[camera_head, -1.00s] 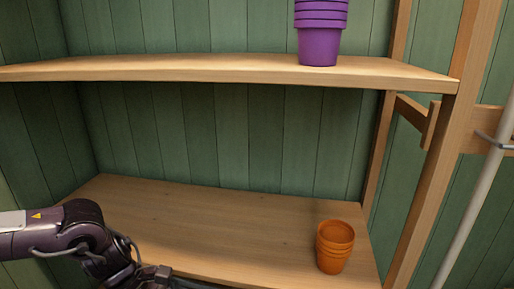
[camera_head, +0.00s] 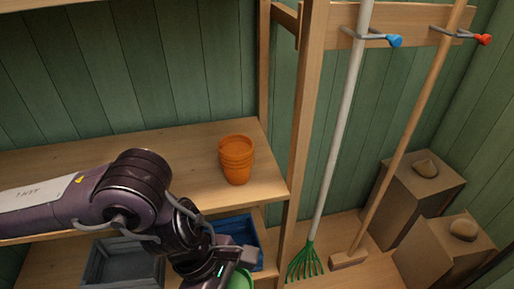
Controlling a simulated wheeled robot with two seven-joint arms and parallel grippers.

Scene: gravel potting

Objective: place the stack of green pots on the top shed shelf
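My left arm comes in from the left across the front of the shelving. Its gripper (camera_head: 236,262) is low in the middle of the head view, beside a green rounded thing (camera_head: 241,279) cut off by the bottom edge. This may be the green pots; most of it is hidden. The fingers are too unclear to tell whether they hold it. An upper shelf (camera_head: 80,12) shows only as its front edge at the top left. My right gripper is not in view.
A stack of orange pots (camera_head: 236,160) stands on the middle shelf (camera_head: 190,140). Below are a grey crate (camera_head: 122,262) and a blue crate (camera_head: 238,229). A wooden post (camera_head: 304,120), a green rake (camera_head: 306,262), a broom (camera_head: 350,260) and cardboard boxes (camera_head: 420,195) are at the right.

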